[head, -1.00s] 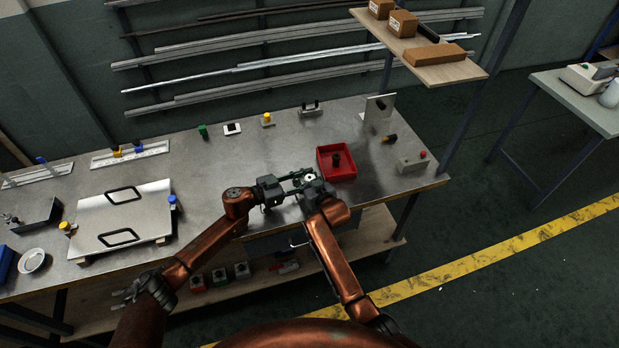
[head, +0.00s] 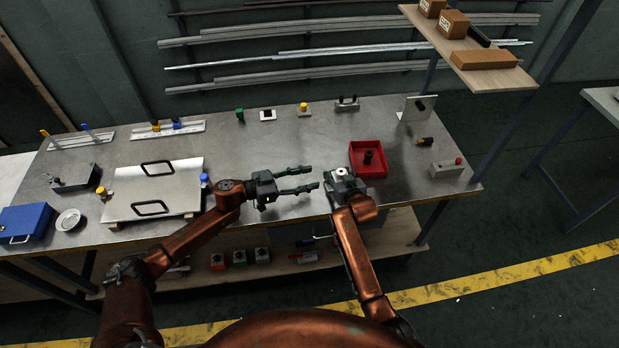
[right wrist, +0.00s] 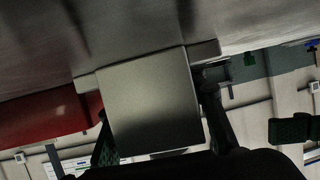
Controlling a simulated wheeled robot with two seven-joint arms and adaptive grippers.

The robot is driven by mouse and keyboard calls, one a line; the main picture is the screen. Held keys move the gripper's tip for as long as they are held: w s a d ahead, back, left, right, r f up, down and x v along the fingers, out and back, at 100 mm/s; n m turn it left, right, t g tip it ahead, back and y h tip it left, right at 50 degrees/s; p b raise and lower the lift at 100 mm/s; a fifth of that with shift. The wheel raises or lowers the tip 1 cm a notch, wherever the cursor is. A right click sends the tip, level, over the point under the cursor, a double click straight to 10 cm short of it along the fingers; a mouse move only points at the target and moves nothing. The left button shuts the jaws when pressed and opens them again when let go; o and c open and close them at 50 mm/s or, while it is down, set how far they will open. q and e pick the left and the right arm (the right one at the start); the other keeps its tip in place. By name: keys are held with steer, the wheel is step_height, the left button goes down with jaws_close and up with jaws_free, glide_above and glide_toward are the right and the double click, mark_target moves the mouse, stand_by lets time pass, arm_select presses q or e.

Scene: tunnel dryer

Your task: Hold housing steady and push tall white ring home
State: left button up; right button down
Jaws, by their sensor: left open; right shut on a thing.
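My right gripper (head: 340,176) is shut on a grey block-like housing near the front edge of the metal bench. In the right wrist view the housing's plain grey face (right wrist: 150,105) fills the space between the two fingers. A small white ring with a dark centre (head: 341,171) shows at the top of the housing. I cannot tell how deep it sits. My left gripper (head: 312,179) is open and empty, just left of the housing and apart from it, its fingers pointing right. The housing's lower part is hidden by the right gripper in the head view.
A red tray (head: 382,171) with a dark part (head: 368,157) in it stands right behind the housing. A grey block with a red button (head: 447,168) is farther right. A silver plate with two handles (head: 180,187) lies left.

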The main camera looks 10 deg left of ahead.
steer(key=c, duration=1.1)
jaws_free()
steer(key=shift+c, duration=0.2)
